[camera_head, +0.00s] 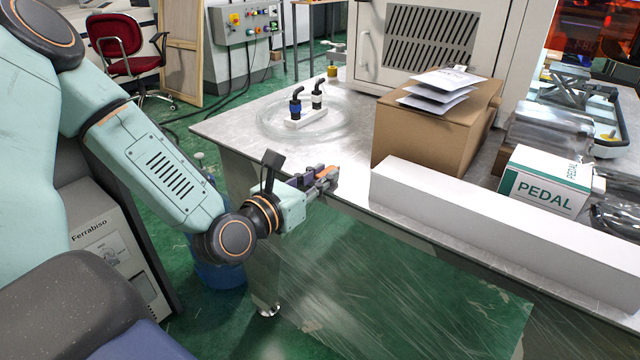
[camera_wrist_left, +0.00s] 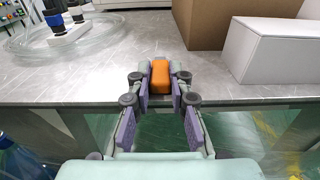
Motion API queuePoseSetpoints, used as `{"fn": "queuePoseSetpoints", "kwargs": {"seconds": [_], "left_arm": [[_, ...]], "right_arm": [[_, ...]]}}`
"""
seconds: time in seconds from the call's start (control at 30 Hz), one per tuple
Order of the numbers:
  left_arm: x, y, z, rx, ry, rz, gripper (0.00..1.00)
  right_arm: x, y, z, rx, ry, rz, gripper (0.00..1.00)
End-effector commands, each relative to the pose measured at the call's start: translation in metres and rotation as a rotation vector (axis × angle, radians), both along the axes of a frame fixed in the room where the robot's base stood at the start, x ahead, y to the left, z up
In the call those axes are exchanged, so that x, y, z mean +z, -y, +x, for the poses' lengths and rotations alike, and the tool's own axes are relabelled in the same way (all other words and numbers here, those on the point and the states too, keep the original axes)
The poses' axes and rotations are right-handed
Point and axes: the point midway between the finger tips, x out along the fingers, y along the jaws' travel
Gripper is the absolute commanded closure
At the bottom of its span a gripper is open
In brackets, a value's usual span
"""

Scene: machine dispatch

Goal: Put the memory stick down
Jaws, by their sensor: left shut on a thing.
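The memory stick is a small orange block (camera_wrist_left: 160,76) held between the finger pads in the left wrist view. It shows as a small orange patch (camera_head: 327,171) in the head view, partly hidden by the fingers. My left gripper (camera_head: 324,175) is shut on it at the front edge of the metal table (camera_head: 345,115). In the left wrist view the tips of my left gripper (camera_wrist_left: 160,84) reach over the table's edge. I cannot tell whether the stick touches the tabletop. My right gripper is not in view.
A cardboard box (camera_head: 425,140) with envelopes (camera_head: 440,83) on top stands behind a long white box (camera_head: 490,215). A PEDAL carton (camera_head: 545,182) is at the right. Bare tabletop lies between.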

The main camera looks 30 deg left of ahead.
Motion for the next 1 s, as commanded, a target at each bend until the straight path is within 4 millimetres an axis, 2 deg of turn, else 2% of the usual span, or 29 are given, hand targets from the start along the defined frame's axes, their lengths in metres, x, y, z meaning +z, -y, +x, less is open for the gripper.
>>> {"fn": "queuePoseSetpoints", "kwargs": {"seconds": [0.4,0.43,0.7,1.0], "left_arm": [[-0.0036,-0.0002,0.0002,0.001,0.001,0.0,1.0],[-0.0037,-0.0002,0.0002,0.001,0.001,0.0,0.8],[-0.0028,-0.0002,0.0001,0.001,0.001,0.0,0.58],[-0.0019,-0.0002,0.0001,0.0,0.001,0.0,0.58]], "right_arm": [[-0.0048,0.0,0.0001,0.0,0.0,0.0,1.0],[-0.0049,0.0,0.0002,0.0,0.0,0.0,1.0],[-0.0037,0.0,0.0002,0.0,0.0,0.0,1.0],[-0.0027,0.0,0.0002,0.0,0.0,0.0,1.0]]}}
